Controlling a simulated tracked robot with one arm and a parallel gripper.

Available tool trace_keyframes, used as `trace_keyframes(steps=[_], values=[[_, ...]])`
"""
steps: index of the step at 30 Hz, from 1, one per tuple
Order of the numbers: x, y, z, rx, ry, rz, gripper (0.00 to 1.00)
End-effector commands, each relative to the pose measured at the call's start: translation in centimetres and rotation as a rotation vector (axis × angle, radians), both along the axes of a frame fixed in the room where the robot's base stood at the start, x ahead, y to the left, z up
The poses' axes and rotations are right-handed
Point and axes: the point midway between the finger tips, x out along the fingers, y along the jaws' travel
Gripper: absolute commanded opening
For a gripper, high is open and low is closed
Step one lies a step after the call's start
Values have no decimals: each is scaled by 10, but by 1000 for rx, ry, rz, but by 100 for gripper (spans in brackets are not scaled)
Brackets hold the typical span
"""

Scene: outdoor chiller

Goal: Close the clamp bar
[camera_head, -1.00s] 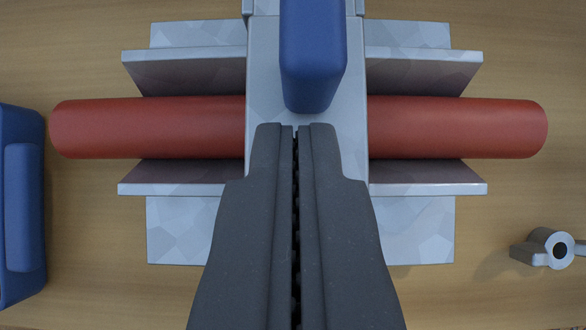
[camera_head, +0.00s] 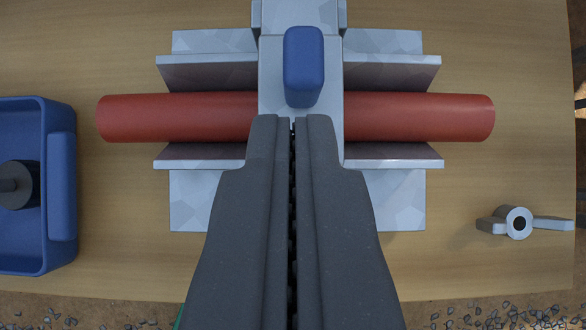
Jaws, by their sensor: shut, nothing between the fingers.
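The grey metal clamp bar (camera_head: 300,55) lies across the middle of the red cylinder (camera_head: 420,117), with a blue handle block (camera_head: 303,68) on top of it. The cylinder rests between the raised plates of a grey metal cradle (camera_head: 205,200). My gripper (camera_head: 291,122) is shut and empty, with its tips over the near part of the bar, just below the blue handle in the picture. I cannot tell whether the tips touch the bar. My fingers hide the bar's near end and the middle of the cradle's near side.
A blue bin (camera_head: 62,180) with a dark round part (camera_head: 18,185) inside stands at the left. A grey wing nut (camera_head: 519,223) lies at the right. The wooden tabletop (camera_head: 500,60) is otherwise clear, and gravel (camera_head: 505,316) shows beyond its near edge.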

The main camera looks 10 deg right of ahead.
Motion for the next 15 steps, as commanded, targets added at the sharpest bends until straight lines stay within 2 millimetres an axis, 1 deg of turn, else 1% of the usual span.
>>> trace_keyframes(steps=[6, 12, 15], values=[[-24, -10, 24, 1, -1, -1, 0], [-43, -20, 48, 1, -4, -3, 0], [-51, -23, 56, 2, -4, -4, 0]])
